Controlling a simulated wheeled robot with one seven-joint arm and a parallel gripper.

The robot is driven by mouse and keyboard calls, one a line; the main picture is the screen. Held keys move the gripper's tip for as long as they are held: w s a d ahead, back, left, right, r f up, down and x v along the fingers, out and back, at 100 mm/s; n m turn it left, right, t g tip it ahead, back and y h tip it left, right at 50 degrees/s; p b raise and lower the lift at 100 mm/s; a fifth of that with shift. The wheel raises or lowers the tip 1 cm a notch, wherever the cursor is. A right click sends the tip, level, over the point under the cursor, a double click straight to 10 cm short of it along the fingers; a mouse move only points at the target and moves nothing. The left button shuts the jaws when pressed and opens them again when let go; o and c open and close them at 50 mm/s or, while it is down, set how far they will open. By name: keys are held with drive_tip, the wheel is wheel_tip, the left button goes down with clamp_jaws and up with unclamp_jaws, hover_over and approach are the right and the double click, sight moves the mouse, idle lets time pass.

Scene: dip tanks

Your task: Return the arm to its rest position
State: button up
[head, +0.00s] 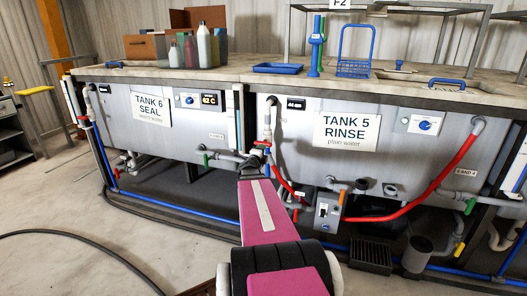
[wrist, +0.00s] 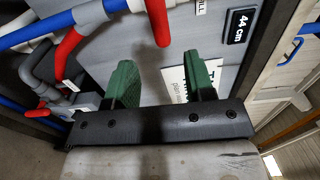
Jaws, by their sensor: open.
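My arm is pink and black and reaches forward from the bottom middle of the head view, toward the front of the tanks. My gripper (head: 258,148) shows small and dark at its far end, in front of the gap between the tank 6 and tank 5 fronts. In the wrist view my gripper (wrist: 162,82) has two green fingers set well apart with nothing between them. The tank 5 front (wrist: 155,60) and part of its white sign (wrist: 172,87) show behind the fingers. I cannot tell whether the arm touches anything.
The tank 6 sign (head: 152,109) and tank 5 sign (head: 347,131) mark the bench. Red hose (head: 455,165) and blue pipe (head: 150,194) run along its front. A valve box (head: 327,212) stands low near my arm. A black cable (head: 75,238) lies on open floor at left.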

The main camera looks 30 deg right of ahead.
drive_tip(key=shift+a, duration=0.1)
idle(0.4)
drive_tip(key=w+a+f+n+y, duration=0.1)
drive_tip(key=a+f+n+y, duration=0.3)
drive_tip(key=a+n+y, duration=0.6)
drive_tip(key=w+a+f+n+y, duration=0.2)
drive_tip(key=a+f+n+y, duration=0.3)
drive_tip(key=a, duration=0.9)
drive_tip(key=s+a+f+n+g, duration=0.45)
drive_tip(key=s+a+n, duration=0.35)
drive_tip(key=a, duration=0.2)
drive_tip(key=s+a+f+n+g, duration=0.1)
drive_tip(key=s+a+n+g, duration=0.1)
drive_tip(key=s, duration=0.4)
drive_tip(key=s+a+f+n+g+h, duration=0.1)
drive_tip(key=s+a+n+g, duration=0.1)
drive_tip(key=s+g, duration=0.3)
drive_tip(key=shift+s+a+f+n, duration=0.2)
drive_tip(key=shift+s+f+n, duration=0.1)
drive_tip(key=shift+s+n, duration=0.25)
drive_tip(key=shift+w, duration=0.1)
